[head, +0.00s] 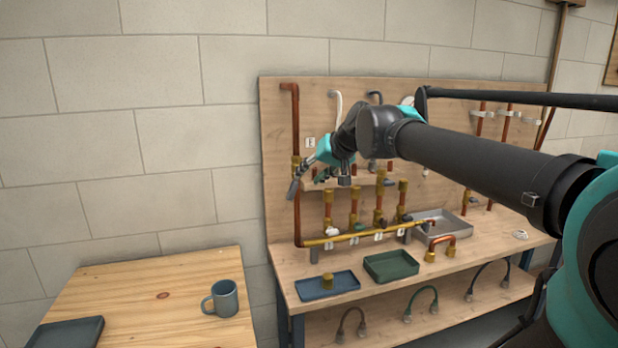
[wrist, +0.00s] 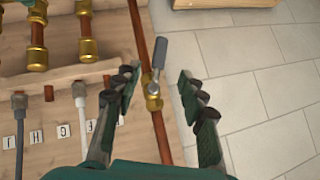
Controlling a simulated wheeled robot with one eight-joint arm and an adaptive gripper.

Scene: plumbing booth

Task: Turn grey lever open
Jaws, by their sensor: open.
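A vertical copper pipe (wrist: 136,28) carries a brass valve (wrist: 152,97) with a grey lever (wrist: 160,55). In the wrist view the lever points up from the valve, its tip a little right of the pipe. My gripper (wrist: 158,76) is open, one finger on each side of the lever and valve, with a visible gap on both sides. In the head view my gripper (head: 307,172) is at the pipe (head: 296,122) near the board's left edge.
Several brass fittings (wrist: 88,45) and labelled hoses stand left of the pipe in the wrist view. Below are a brass manifold pipe (head: 360,235), a blue tray (head: 312,290) and a green tray (head: 375,272). A mug (head: 223,299) stands on the left table.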

